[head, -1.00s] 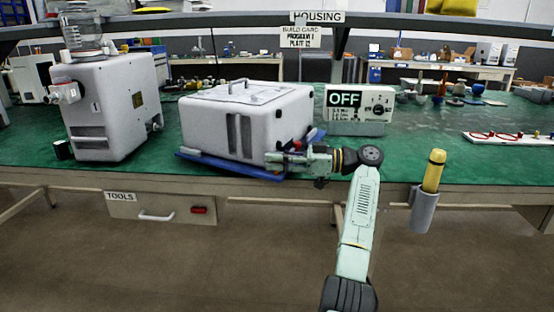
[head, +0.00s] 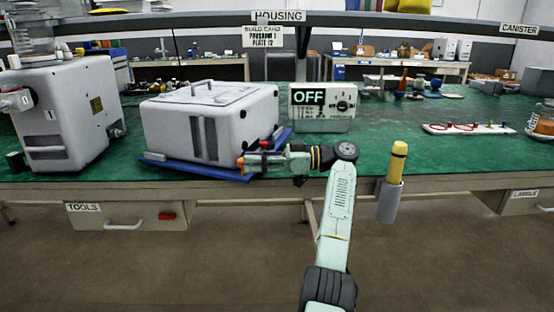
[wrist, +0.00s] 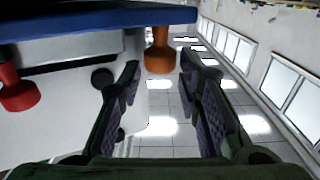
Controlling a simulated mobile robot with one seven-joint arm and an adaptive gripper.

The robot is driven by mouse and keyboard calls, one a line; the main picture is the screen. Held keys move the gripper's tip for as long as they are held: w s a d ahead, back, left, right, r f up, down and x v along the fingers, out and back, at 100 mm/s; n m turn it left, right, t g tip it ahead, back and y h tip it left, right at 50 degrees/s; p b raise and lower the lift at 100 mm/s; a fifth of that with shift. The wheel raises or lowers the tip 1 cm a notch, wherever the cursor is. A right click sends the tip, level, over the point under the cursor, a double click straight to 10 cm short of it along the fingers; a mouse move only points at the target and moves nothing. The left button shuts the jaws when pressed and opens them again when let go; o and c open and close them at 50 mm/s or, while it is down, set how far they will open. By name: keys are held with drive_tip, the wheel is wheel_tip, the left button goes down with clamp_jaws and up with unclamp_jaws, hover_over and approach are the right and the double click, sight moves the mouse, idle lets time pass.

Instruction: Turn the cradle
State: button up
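The cradle is a blue base (head: 200,172) under a pale grey boxy housing (head: 215,115) on the green bench. In the wrist view the cradle's blue edge (wrist: 100,20) runs across the top. An orange knob (wrist: 160,52) hangs from that edge, and a red knob (wrist: 18,90) is at the far left. My gripper (head: 245,166) is at the cradle's front right corner, reaching in from the right. In the wrist view my gripper (wrist: 165,85) is open, with its fingers apart on either side of the orange knob's line. I see no finger touching it; contact cannot be told.
A control box with an OFF sign (head: 322,105) stands behind my gripper. A grey machine (head: 65,112) stands at the left. A yellow tool in a grey holder (head: 390,190) is at the bench's front edge, right of my arm.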

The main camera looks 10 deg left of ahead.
drive_tip(key=v, duration=0.9)
drive_tip(key=shift+c, duration=0.3)
